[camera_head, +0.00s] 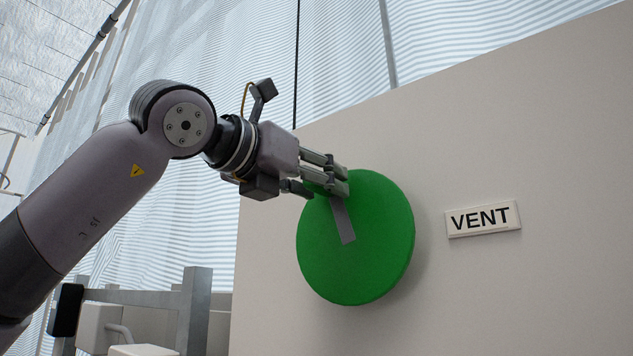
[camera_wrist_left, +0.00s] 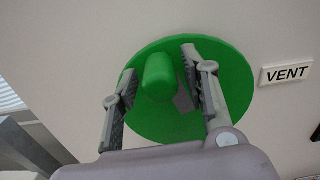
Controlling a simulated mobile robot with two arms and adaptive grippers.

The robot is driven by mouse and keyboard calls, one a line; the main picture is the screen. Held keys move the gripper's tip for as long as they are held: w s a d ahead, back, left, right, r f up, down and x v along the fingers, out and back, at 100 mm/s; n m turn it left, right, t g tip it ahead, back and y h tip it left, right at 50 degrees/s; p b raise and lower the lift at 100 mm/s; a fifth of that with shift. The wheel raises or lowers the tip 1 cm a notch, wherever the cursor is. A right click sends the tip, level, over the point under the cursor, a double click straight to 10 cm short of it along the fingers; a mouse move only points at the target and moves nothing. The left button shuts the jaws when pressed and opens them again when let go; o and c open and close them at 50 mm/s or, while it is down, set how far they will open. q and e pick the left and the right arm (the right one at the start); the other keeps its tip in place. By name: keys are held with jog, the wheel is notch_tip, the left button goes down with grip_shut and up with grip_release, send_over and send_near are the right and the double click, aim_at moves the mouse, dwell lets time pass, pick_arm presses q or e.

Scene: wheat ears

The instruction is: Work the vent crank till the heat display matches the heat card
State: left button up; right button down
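The vent crank is a green disc (camera_head: 365,255) with a grey strip (camera_head: 343,222), standing upright on a pale panel. In the left wrist view, the disc (camera_wrist_left: 232,85) has a green knob (camera_wrist_left: 158,80) rising near its upper left. My left gripper (camera_head: 338,180) is at the disc's top. In the left wrist view, its fingers (camera_wrist_left: 160,68) stand on either side of the knob, with gaps showing, so it is open around the knob. In the head view the knob is hidden. The heat display, the heat card and my right gripper are not in view.
A white sign reading VENT (camera_head: 483,218) is on the panel (camera_head: 540,130), right of the disc; it also shows in the left wrist view (camera_wrist_left: 286,74). A grey metal frame (camera_head: 195,300) with pale boxes stands at lower left.

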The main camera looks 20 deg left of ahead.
pick_arm(q)
grip_shut()
dwell(0.3)
dwell(0.3)
